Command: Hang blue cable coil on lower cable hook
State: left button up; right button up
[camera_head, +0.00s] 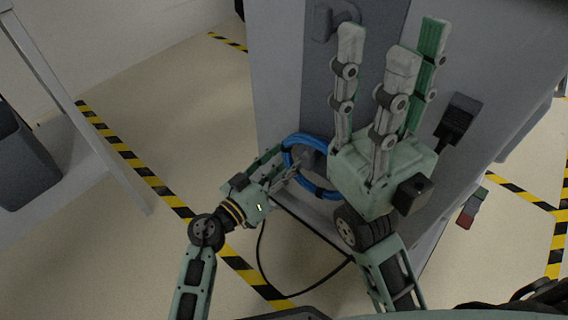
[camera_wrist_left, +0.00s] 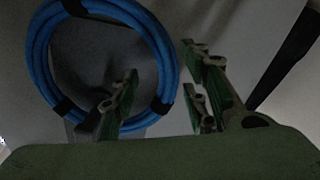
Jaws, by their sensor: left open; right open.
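The blue cable coil (camera_head: 322,191) is a ring with black ties, upright against the grey panel of the cart. It also shows at the upper left of the left wrist view (camera_wrist_left: 41,55). My left gripper (camera_head: 280,168) is open at the coil's left side. In the wrist view one finger overlaps the coil's lower right part; I cannot tell if it touches. A grey hook-like part (camera_head: 335,20) is high on the panel. The lower hook is not clear; the coil and grippers cover that area. My right gripper (camera_head: 392,45) is open and empty, fingers up, in front of the panel.
The grey cart (camera_head: 275,60) fills the middle and right. A black plug-like part (camera_head: 458,118) is on its panel. A black cable (camera_head: 262,265) loops near the floor. A table (camera_head: 75,150) stands left.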

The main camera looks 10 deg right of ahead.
pick_arm(q)
jog(key=shift+f, duration=0.1)
jog(key=shift+s+a, duration=0.15)
jog(key=shift+a, duration=0.05)
jog(key=v, duration=1.1)
jog(key=shift+s+a, duration=0.2)
jog(key=shift+s, duration=0.05)
